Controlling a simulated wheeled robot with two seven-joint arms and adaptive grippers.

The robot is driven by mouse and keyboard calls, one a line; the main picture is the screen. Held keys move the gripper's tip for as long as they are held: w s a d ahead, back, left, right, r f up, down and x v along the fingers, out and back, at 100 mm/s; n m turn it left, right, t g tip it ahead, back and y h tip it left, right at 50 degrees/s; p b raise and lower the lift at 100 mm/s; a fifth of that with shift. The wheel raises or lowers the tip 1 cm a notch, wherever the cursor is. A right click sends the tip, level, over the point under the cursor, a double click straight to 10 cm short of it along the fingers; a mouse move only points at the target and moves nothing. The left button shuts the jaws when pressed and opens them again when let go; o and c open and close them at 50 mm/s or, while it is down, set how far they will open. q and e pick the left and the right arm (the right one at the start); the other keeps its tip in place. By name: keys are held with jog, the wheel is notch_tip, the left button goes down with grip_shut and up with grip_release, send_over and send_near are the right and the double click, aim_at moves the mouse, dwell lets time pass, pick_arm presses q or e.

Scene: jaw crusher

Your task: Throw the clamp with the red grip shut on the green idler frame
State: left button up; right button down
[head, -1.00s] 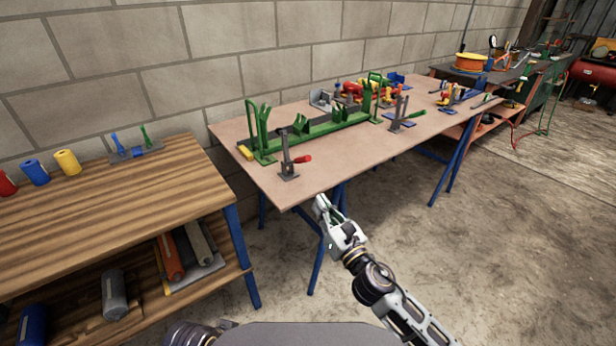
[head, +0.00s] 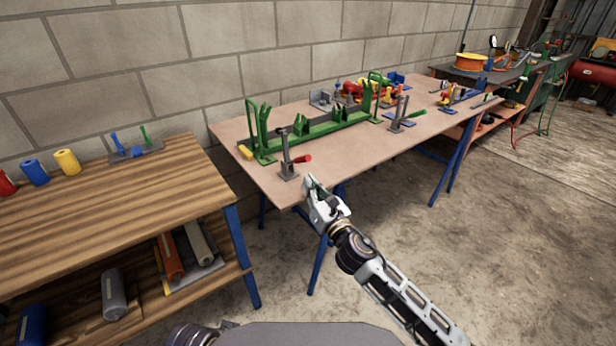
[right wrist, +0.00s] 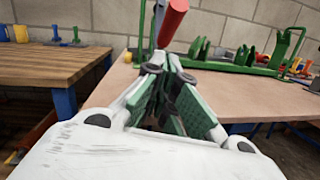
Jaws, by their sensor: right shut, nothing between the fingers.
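The green idler frame (head: 325,128) lies along the pinkish table, with upright green end brackets. The clamp with the red grip (head: 288,168) stands near the table's front left corner, in front of the frame's left end. Its dark arm stands upright and its red grip (head: 304,159) points right. In the right wrist view the red grip (right wrist: 174,20) shows just beyond the fingertips. My right gripper (head: 309,182) is shut and empty, just below and in front of the grip; I see no contact. My left gripper is not in view.
A second clamp with a green grip (head: 416,113) stands by the frame's right end. A wooden bench (head: 100,205) with coloured rollers is at left. Red and yellow items (head: 370,92) sit behind the frame. Bare tabletop (head: 345,160) lies right of the red-gripped clamp.

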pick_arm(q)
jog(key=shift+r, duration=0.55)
pick_arm(e)
jog(key=shift+w+a+r, duration=0.25)
jog(key=shift+w+r, duration=0.55)
jog(key=shift+r, duration=0.3)
pick_arm(q)
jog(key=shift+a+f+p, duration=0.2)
jog(key=shift+p, duration=0.3)
pick_arm(e)
jog(key=shift+r, duration=0.15)
pick_arm(q)
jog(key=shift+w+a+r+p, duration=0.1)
jog(key=shift+p, duration=0.2)
pick_arm(e)
jog(key=shift+r, duration=0.1)
jog(key=shift+p, duration=0.35)
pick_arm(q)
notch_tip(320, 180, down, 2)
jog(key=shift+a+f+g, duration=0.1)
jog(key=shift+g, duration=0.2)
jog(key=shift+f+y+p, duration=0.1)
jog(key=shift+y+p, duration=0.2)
pick_arm(e)
jog(key=shift+r, duration=0.1)
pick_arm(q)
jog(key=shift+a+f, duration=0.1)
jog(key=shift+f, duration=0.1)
pick_arm(e)
jog(key=shift+w, duration=0.1)
